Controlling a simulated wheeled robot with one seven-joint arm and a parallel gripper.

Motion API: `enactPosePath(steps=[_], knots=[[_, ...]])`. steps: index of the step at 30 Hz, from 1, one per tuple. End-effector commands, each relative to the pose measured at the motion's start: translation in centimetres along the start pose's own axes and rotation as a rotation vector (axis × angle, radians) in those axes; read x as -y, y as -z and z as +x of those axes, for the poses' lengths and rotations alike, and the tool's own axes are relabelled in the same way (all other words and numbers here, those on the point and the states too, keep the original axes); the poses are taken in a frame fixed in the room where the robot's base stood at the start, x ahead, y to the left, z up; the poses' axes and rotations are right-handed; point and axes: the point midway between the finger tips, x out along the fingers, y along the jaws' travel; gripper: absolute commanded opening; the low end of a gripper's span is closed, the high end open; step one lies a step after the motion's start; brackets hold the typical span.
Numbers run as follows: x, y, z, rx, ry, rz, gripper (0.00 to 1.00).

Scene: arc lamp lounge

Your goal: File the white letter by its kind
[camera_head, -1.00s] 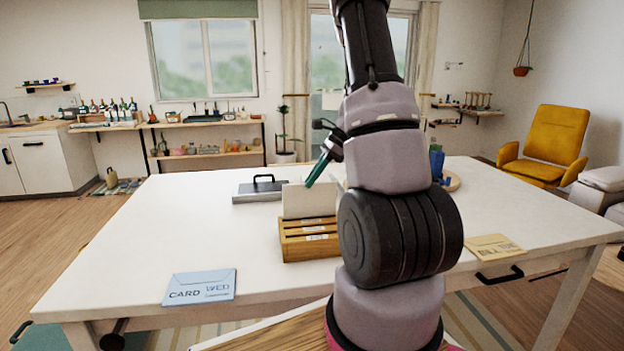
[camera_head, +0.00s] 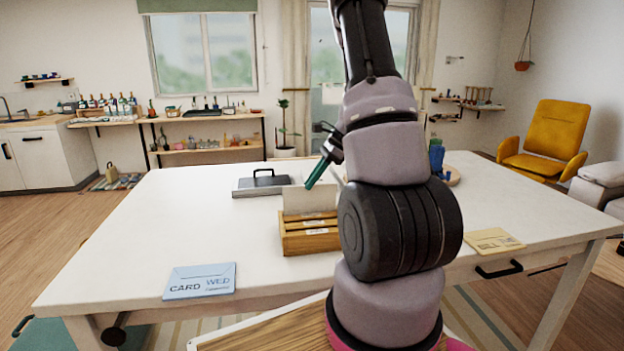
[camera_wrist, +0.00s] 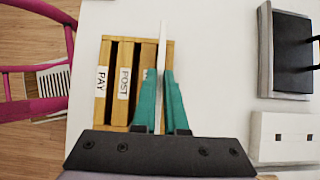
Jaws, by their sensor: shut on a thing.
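My gripper (camera_wrist: 159,75) has green fingers shut on the white letter (camera_wrist: 163,45), which shows edge-on in the wrist view. In the head view the letter (camera_head: 309,199) stands upright at the wooden sorter (camera_head: 310,240), its lower edge hidden behind or in the sorter's back part. The sorter (camera_wrist: 105,52) has slots labelled PAY and POST; a third label to the right is mostly hidden by a finger. The letter is over the right-hand part, beside the POST slot. I cannot tell how deep it sits.
On the white table (camera_head: 130,240), a blue CARD envelope (camera_head: 200,281) lies front left and a yellow envelope (camera_head: 494,240) lies right. A grey object with a black handle (camera_head: 262,184) stands behind the sorter. The table's left part is mostly clear.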

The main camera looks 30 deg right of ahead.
Motion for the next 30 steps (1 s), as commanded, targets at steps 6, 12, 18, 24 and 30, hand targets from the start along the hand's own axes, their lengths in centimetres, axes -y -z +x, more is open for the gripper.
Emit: enactPosePath(steps=[6, 12, 18, 24, 30], knots=[[0.0, 0.2, 0.2, 0.000, -0.001, 0.000, 0.00], [0.0, 0.2, 0.2, 0.000, -0.001, 0.000, 0.25], [0.0, 0.2, 0.2, 0.000, -0.001, 0.000, 0.45], [0.0, 0.2, 0.0, 0.000, 0.000, 0.000, 0.45], [0.1, 0.2, -2.6, -0.002, 0.004, -0.001, 0.45]])
